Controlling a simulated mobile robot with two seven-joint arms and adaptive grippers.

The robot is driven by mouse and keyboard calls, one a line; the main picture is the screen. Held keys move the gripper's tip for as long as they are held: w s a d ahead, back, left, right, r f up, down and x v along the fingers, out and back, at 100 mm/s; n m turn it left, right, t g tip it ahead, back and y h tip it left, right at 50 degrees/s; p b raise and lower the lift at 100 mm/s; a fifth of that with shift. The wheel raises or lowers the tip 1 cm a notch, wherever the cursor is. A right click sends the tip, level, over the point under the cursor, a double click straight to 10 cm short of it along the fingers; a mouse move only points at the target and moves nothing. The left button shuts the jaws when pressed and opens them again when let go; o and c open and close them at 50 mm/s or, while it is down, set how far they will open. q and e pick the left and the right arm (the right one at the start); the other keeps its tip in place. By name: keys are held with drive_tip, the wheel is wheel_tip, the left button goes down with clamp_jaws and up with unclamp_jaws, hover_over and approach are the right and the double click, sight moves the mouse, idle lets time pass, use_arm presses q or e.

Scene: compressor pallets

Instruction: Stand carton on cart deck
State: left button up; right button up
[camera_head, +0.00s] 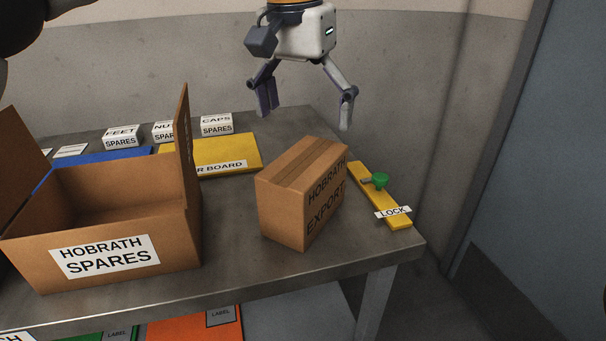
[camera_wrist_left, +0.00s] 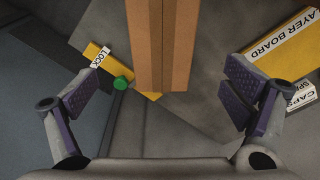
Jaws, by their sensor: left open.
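A closed brown carton (camera_head: 302,194) marked HOBRATH EXPORT stands on the grey table (camera_head: 330,270) near its right end. My left gripper (camera_head: 306,112) is open and empty above and behind the carton, apart from it. In the left wrist view the carton (camera_wrist_left: 161,45) shows at the top middle, with the open fingers (camera_wrist_left: 162,105) to either side and nearer the camera. No cart deck can be made out in either view. My right gripper is not in view.
An open box (camera_head: 105,258) marked HOBRATH SPARES stands left of the carton. A yellow lock bar (camera_head: 386,205) with a green knob (camera_head: 379,180) lies to its right. A yellow board (camera_head: 235,152) and small white boxes (camera_head: 216,124) lie behind.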

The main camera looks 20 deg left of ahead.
sight(304, 160)
use_arm(q)
drive_tip(key=f, duration=0.7)
drive_tip(key=w+f, duration=0.1)
drive_tip(key=f, duration=0.3)
drive_tip(key=shift+f, duration=0.3)
drive_tip(key=shift+r, duration=0.1)
drive_tip(key=c, duration=1.9)
